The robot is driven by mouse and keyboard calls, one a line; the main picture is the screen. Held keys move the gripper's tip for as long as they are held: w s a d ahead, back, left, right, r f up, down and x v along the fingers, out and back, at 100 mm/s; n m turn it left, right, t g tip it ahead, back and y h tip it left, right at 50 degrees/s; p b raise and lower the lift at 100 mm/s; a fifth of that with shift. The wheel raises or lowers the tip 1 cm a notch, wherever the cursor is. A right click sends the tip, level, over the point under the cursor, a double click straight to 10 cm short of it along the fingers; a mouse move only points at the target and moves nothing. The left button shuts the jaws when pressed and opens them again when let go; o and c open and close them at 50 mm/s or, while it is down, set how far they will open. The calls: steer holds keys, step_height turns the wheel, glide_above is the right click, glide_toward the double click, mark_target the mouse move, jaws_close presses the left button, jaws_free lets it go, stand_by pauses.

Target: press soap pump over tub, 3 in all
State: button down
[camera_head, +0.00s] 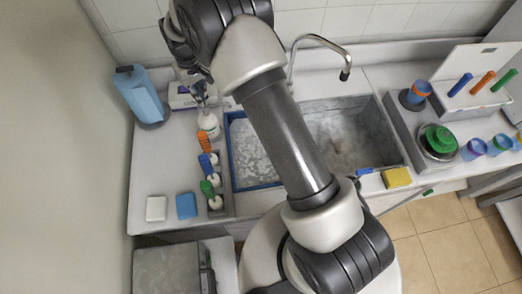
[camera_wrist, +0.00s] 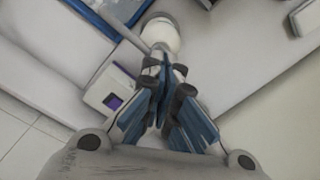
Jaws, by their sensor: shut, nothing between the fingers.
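The white soap pump bottle (camera_head: 209,124) stands upright on the counter, left of the sink. My gripper (camera_head: 201,95) is just above it, with its fingers shut and empty. In the wrist view the shut fingers (camera_wrist: 166,60) point at the rounded white soap bottle (camera_wrist: 160,33). The blue-rimmed tub (camera_head: 233,165) holds greyish liquid and sits at the left of the sink, right of the bottle. Its corner also shows in the wrist view (camera_wrist: 95,18).
A blue jug (camera_head: 141,97) and a white-purple box (camera_head: 182,97) stand behind left. A rack of brushes with orange, blue and green parts (camera_head: 207,165) stands in front of the bottle. The faucet (camera_head: 325,42) arches over the sink. White (camera_head: 156,208) and blue (camera_head: 186,205) sponges lie front left.

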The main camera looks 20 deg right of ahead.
step_height(320, 180, up, 6)
steer(key=p, duration=0.3)
stand_by(0.3)
stand_by(0.4)
